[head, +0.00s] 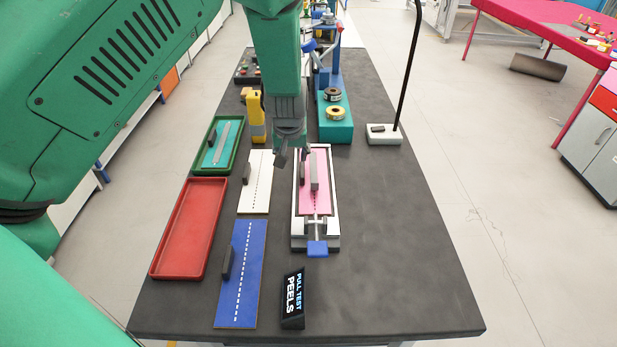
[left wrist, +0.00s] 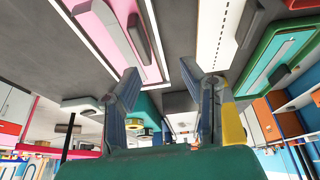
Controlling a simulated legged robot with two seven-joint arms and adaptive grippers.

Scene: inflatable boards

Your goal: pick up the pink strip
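The pink strip (head: 317,202) lies in a white-framed fixture (head: 297,226) with a blue end knob. A grey bar (head: 314,177) stands on the strip. My left gripper (head: 292,157) hangs over the far left end of the fixture, between it and the white dashed strip (head: 257,185). The left wrist view shows its fingers (left wrist: 158,72) spread with nothing between them, and the pink strip (left wrist: 122,12) with grey bars to their left. The gripper partly hides the strip's far end in the head view. My right gripper does not show.
A red tray (head: 161,270), a green tray (head: 197,160) and a blue strip (head: 240,290) lie on the left. A PULL TEST PEELS sign (head: 292,299) stands in front. A teal block (head: 335,122) and a lamp base (head: 383,136) stand behind. The table's right side is clear.

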